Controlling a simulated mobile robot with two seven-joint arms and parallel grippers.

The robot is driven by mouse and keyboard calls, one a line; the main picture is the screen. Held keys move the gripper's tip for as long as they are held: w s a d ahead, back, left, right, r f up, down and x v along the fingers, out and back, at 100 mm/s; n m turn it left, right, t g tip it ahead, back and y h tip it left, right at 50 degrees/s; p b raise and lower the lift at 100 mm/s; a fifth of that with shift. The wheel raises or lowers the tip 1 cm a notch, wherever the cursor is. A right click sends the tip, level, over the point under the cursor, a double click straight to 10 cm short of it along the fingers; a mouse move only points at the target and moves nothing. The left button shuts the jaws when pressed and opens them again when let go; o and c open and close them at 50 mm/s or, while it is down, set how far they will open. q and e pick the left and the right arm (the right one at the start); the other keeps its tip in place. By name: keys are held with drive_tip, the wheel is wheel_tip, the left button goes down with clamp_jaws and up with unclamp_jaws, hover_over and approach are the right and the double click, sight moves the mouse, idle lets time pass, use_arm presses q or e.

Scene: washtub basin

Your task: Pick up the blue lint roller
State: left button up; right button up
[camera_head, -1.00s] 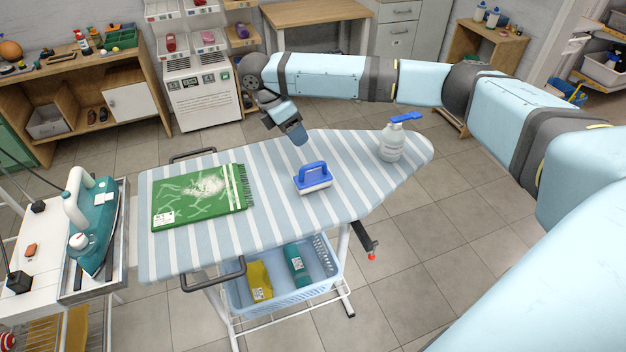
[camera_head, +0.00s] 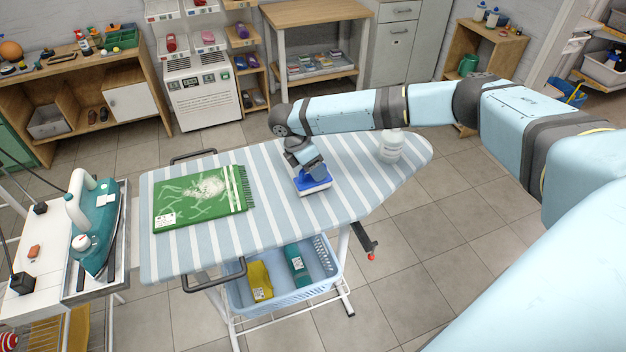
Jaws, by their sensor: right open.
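The blue lint roller (camera_head: 314,187) has a blue handle and a white base. It lies on the middle of the striped ironing board (camera_head: 290,226). My right gripper (camera_head: 311,174) is pointed down right over the roller and hides most of its handle. The gripper is open; its fingertips are hard to make out, and I cannot tell whether they touch the handle. My left gripper is not in view.
A folded green towel (camera_head: 200,198) lies left of the roller. A white pump bottle (camera_head: 391,146) stands on the board's right end, partly behind my right arm. An iron (camera_head: 97,220) rests on the left stand. A blue basket (camera_head: 283,290) sits below the board.

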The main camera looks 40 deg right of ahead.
clamp_jaws()
idle(0.3)
wheel_tip(320, 180, up, 20)
idle(0.4)
